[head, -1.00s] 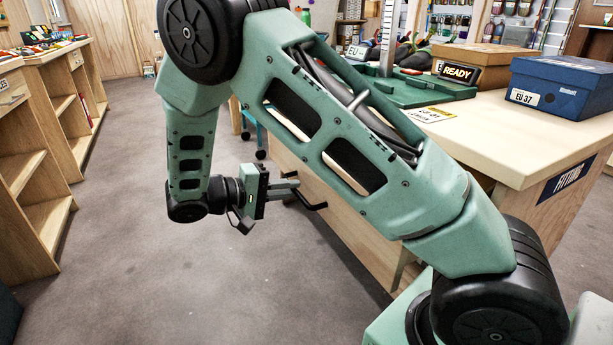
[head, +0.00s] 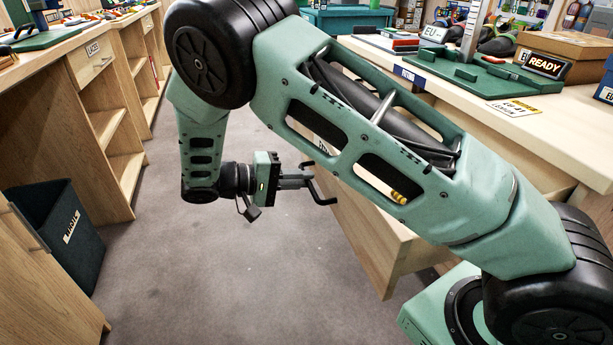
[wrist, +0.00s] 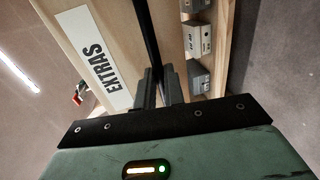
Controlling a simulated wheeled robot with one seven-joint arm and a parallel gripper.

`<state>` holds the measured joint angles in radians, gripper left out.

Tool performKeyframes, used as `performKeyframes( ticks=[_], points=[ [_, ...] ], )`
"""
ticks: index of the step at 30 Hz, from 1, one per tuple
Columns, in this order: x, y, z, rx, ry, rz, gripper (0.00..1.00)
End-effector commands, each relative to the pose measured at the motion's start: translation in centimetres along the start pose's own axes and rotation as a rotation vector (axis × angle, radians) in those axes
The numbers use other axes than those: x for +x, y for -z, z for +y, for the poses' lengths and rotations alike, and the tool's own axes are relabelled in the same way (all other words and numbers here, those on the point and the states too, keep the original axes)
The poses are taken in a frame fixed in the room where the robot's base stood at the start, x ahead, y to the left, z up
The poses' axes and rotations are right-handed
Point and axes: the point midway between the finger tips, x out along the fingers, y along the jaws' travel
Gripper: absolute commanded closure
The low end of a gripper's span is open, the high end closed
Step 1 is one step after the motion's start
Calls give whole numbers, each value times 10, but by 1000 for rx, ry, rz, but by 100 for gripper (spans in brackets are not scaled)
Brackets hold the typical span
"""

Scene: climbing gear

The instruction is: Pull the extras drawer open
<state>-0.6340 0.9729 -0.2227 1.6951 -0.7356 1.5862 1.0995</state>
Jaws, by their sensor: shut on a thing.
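The extras drawer (head: 378,245) stands out from the pale wooden counter, partly hidden behind my arm in the head view. Its front, with the EXTRAS label (wrist: 94,58), fills the upper left of the wrist view. Small grey boxes (wrist: 197,40) show inside it, so it is open; how far, I cannot tell. My gripper (head: 303,182) is shut on the drawer's black bar handle (head: 323,190). In the wrist view its fingers (wrist: 159,88) close around the handle (wrist: 148,35).
The counter (head: 545,130) at right carries a green measuring board (head: 485,78), a READY sign (head: 546,65) and shoe boxes. Wooden shelves with a LACES drawer (head: 92,60) line the left. A dark bin (head: 62,235) stands at lower left. Grey floor lies clear between.

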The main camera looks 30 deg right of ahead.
Motion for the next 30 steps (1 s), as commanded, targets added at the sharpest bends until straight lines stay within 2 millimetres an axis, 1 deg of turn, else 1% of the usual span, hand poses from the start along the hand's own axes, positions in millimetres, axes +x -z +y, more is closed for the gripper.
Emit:
performKeyframes(
  ticks=[8, 9, 10, 11, 19, 22, 26, 30],
  points=[
    [0, 1, 0, 1, 1, 5, 100],
    [0, 1, 0, 1, 1, 5, 81],
    [0, 1, 0, 1, 1, 5, 73],
    [0, 1, 0, 1, 0, 4, 68],
    [-1, 0, 0, 0, 0, 2, 68],
    [-6, 0, 0, 0, 0, 4, 68],
    [-23, 1, 1, 1, 1, 5, 68],
    [-54, 1, 1, 1, 1, 6, 68]
  ],
)
